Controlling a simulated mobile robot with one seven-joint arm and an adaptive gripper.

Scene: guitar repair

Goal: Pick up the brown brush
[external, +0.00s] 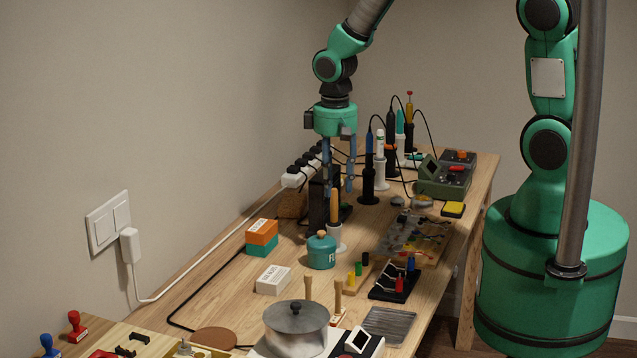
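My gripper (338,188) points straight down over the workbench, its two blue-grey fingers spread apart. Between and just below the fingertips stands an upright tan-orange handle (334,206) in a white holder; I cannot tell whether the fingers touch it. I cannot say for sure which thing is the brown brush. A low brown object (292,206) lies near the wall, left of a black box, which partly hides it. Two upright wooden handles (338,297) stand near the metal pot and are other brush-like things.
A teal pot (321,252) stands in front of the gripper. Soldering irons in stands (369,165) and a green device (444,180) are behind and right. A white power strip (296,178) runs along the wall. Clear wood (222,292) lies at front left.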

